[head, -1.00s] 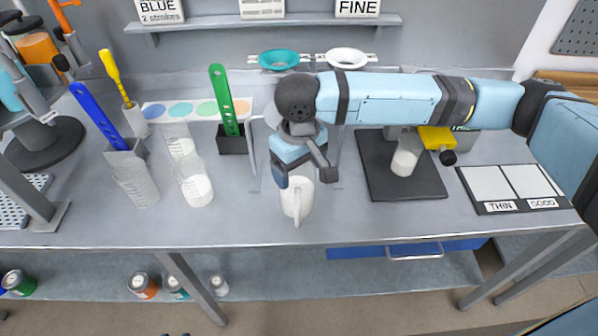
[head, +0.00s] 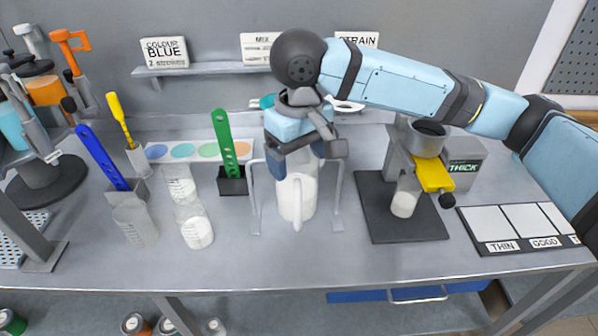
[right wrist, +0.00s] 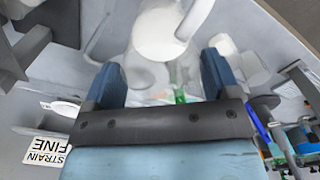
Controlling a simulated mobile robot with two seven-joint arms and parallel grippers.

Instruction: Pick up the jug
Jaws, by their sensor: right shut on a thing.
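The jug (head: 297,201) is a clear-walled vessel with white contents, and its handle faces the front of the bench in the head view. My right gripper (head: 301,164) comes down over it from above and is shut on its upper part. The jug looks raised above the bench top. In the right wrist view the jug (right wrist: 160,38) lies between the two fingers (right wrist: 160,82), with its pale handle at the top of the picture. The fingers hide part of the jug's rim in the head view. My left gripper is not in view.
A thin metal frame (head: 254,205) stands around the jug's place. To the left are clear beakers (head: 195,230) and a green paddle in a black holder (head: 232,186). To the right is a dark stand (head: 402,222) with a cup. The bench front (head: 300,268) is clear.

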